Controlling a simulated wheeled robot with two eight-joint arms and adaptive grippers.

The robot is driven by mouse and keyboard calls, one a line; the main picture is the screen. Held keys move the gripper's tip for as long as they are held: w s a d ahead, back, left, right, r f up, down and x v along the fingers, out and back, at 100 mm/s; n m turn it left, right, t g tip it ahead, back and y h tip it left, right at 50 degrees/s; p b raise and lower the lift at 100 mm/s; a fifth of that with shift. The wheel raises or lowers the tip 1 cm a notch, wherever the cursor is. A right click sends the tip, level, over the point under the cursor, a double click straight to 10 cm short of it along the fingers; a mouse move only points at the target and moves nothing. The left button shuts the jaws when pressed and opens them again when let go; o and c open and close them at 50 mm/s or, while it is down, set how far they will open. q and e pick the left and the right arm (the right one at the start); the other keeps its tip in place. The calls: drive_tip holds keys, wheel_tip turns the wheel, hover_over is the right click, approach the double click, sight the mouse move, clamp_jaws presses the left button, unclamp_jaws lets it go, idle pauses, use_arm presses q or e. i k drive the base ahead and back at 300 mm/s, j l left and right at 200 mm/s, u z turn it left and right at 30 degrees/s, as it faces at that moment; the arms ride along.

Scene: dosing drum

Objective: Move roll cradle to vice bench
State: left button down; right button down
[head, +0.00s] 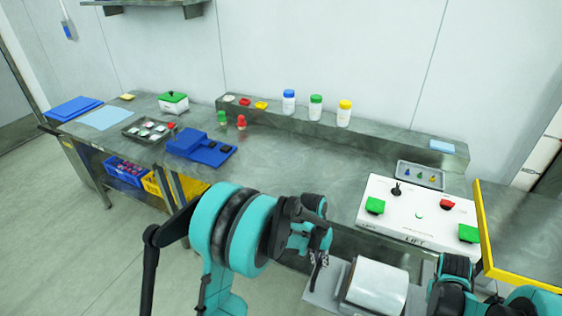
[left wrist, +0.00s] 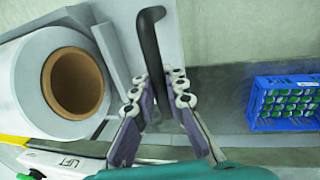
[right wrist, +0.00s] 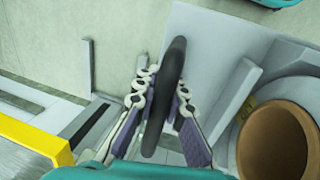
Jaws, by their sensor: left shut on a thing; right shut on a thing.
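The roll cradle (head: 325,287) is a grey metal plate holder at the bottom of the head view, carrying a white roll (head: 375,284) with a brown core. My left gripper (head: 318,256) is shut on a black bar handle (left wrist: 152,45) at one side of the cradle, beside the roll in the left wrist view. My right gripper (right wrist: 160,112) is shut on a dark handle (right wrist: 176,65) at the other side; the roll's brown core (right wrist: 275,142) shows beside it. A steel bench (head: 300,180) runs across the head view with a blue device (head: 200,147) on it, possibly the vice.
A white LIFT control box (head: 418,213) stands behind the roll, with a yellow-edged panel (head: 487,235) at right. Bottles, a small tray (head: 420,175) and coloured parts stand on the bench. Blue (head: 126,170) and yellow (head: 155,184) crates sit low at left. The left floor is clear.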

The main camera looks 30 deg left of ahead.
sight(296, 164)
drive_tip(key=j, duration=1.45)
drive_tip(key=k, duration=0.05)
